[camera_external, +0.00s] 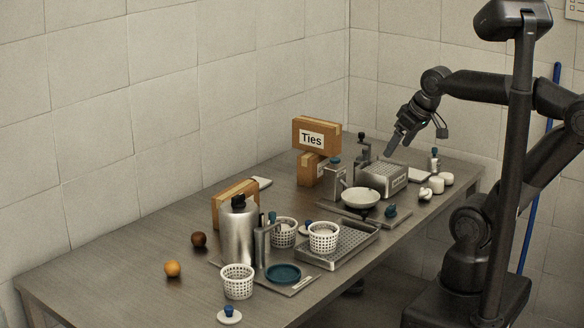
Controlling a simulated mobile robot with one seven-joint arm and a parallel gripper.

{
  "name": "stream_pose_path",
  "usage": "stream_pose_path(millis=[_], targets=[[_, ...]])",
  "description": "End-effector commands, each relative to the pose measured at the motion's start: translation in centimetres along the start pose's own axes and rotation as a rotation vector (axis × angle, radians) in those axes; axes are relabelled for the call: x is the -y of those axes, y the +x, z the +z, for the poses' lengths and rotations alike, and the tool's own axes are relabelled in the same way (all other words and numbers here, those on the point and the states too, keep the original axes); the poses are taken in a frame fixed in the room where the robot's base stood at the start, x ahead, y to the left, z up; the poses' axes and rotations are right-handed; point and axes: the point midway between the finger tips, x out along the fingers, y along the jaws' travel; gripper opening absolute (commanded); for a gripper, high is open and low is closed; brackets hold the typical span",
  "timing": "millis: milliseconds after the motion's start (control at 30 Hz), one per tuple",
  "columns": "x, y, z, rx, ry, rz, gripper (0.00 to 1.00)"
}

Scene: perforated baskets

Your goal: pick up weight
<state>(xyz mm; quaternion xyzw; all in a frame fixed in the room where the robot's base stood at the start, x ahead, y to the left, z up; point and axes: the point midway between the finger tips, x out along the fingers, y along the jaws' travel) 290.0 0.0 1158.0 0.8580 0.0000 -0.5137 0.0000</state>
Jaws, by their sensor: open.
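My gripper (418,138) is open and empty. It hangs in the air above the far right end of the table (130,285), with its fingers spread and pointing down. I cannot tell for sure which thing is the weight. A small pale piece with a blue top (434,163) stands at the far right end, below and to the right of the gripper. White rounded pieces (437,185) sit close to it. A dark blue knobbed piece (391,211) lies nearer the front edge. The gripper touches none of these.
A perforated metal box (382,179) and a white bowl (360,198) stand below the gripper. White perforated baskets (238,282), a metal bottle (238,238) and a tray (352,245) crowd the middle. The table's left end is mostly clear.

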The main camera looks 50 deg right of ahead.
Motion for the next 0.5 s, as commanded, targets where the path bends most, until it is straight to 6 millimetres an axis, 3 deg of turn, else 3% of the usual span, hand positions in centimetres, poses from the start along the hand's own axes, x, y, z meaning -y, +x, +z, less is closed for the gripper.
stream_pose_path(millis=[33,267,500], targets=[[0.0,-1.7,-1.0,-0.007,0.0,0.0,0.82],[-2.8,-1.0,-7.7,0.004,0.052,0.041,0.82],[-8.0,0.7,-15.7,0.004,0.112,0.084,0.82]])
